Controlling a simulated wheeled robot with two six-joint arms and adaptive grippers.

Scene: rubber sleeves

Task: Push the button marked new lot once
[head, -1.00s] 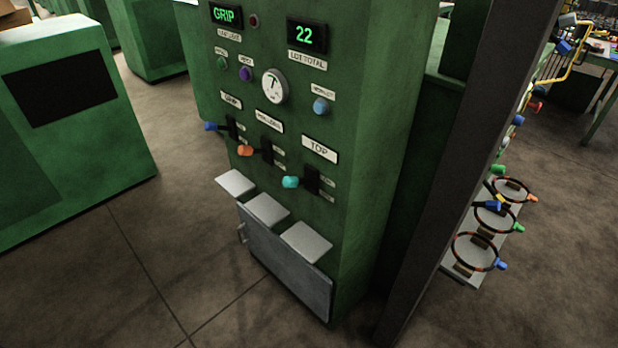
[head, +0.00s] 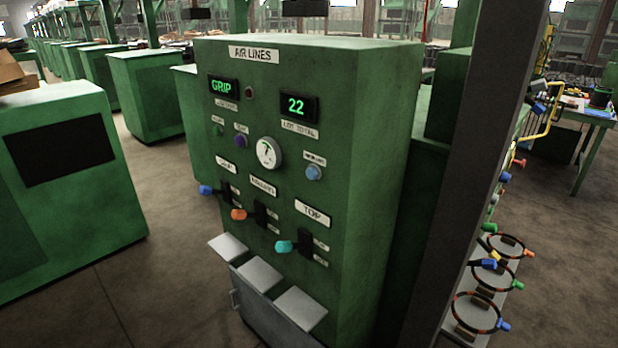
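The green control cabinet (head: 385,170) headed AIR LINES stands in the middle of the head view. A round blue button (head: 313,172) sits on the right of its front face, below the LOT TOTAL display (head: 299,106), which reads 22. The small label (head: 315,159) above the blue button looks like it may say new lot, but is too blurred to be certain. A purple button (head: 241,141) and a small green one (head: 218,130) sit further left, with unreadable labels. Neither of my grippers is in view.
A gauge (head: 269,153) lies between the buttons. Levers with blue (head: 206,190), orange (head: 238,214) and teal (head: 284,246) knobs stick out below, above grey flaps (head: 300,308). A dark post (head: 470,170) and a rack with rings (head: 477,312) stand at the right.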

